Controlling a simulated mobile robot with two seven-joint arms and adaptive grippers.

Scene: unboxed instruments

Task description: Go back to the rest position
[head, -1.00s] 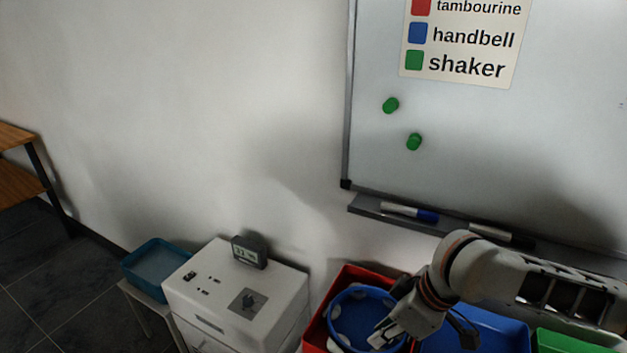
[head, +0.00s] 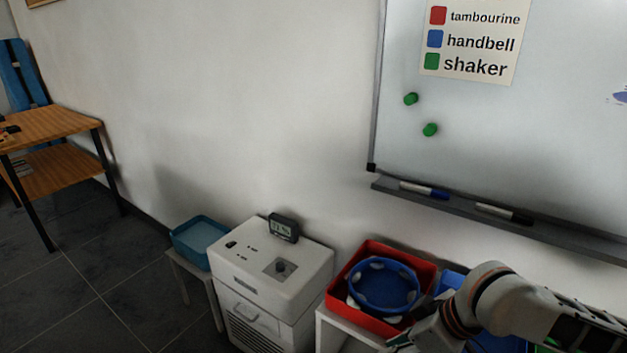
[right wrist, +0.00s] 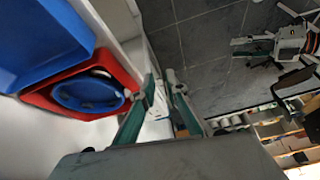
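My right gripper (right wrist: 161,85) shows in the right wrist view with its two fingers apart and nothing between them. In the head view my right arm comes in from the right edge, and its gripper is at the bottom, partly cut off, in front of the bins. A blue tambourine (head: 384,286) with pale jingles lies in the red bin (head: 427,270); the bin (right wrist: 131,72) and tambourine (right wrist: 88,93) also show in the right wrist view.
A blue bin (head: 452,280) stands right of the red one, partly behind my arm; a green bin is mostly hidden. A white cabinet (head: 312,262) with a small clock (head: 283,227) stands to the left. A wooden table (head: 50,124) is at far left, with open floor (head: 100,270) between.

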